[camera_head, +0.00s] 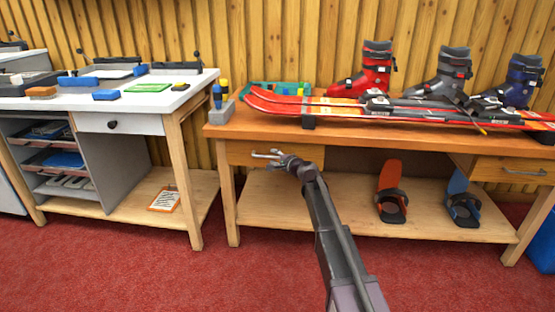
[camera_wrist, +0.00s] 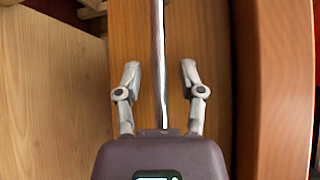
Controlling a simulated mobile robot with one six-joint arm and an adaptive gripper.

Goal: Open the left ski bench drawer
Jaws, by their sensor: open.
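The left ski bench drawer (camera_head: 240,151) is a wooden front under the bench top and looks closed. Its metal bar handle (camera_head: 262,155) is partly covered by my gripper (camera_head: 277,158). In the wrist view the handle (camera_wrist: 159,35) runs upright through the picture, with the drawer front (camera_wrist: 207,40) behind it. My gripper (camera_wrist: 159,68) is open there, one finger on each side of the handle, with gaps showing between the fingers and the bar. How deep the fingertips reach past the bar is hard to tell.
The bench top (camera_head: 222,131) holds red skis (camera_head: 350,108) and ski boots (camera_head: 362,80). A right drawer (camera_head: 500,170) and a lower shelf (camera_head: 300,215) with snowboard bindings (camera_head: 391,190) are below. A white workbench (camera_head: 130,103) stands left. Red carpet (camera_head: 150,270) is clear in front.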

